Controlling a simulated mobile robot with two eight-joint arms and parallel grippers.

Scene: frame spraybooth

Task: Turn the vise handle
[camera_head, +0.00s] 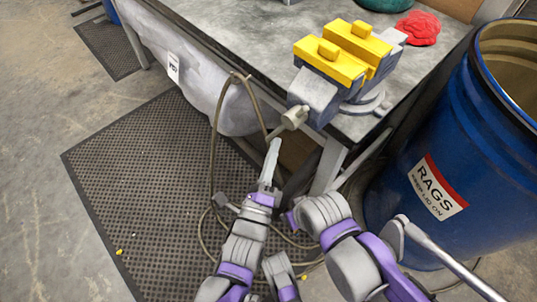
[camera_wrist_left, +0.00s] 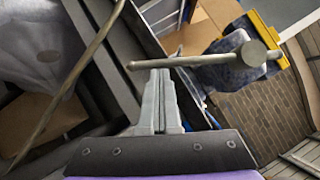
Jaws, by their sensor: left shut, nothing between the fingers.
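The vise (camera_head: 318,92), grey with yellow jaw covers (camera_head: 345,52), is fixed at the corner of the workbench. Its handle (camera_head: 288,121) sticks out from the front of the vise toward me. In the left wrist view the handle bar (camera_wrist_left: 195,61) runs across above my fingers, past the round screw end (camera_wrist_left: 253,53). My left gripper (camera_head: 272,150) is shut and empty, just below the handle in the head view. In the left wrist view the gripper's tips (camera_wrist_left: 159,72) reach close to the bar; whether they touch it I cannot tell. I cannot make out my right gripper.
The grey workbench (camera_head: 255,40) carries a red cloth (camera_head: 418,28) behind the vise. A blue rags drum (camera_head: 405,185) stands close on the right. A hose (camera_head: 212,165) hangs from the bench edge. A dark perforated mat (camera_head: 140,185) covers floor on the left.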

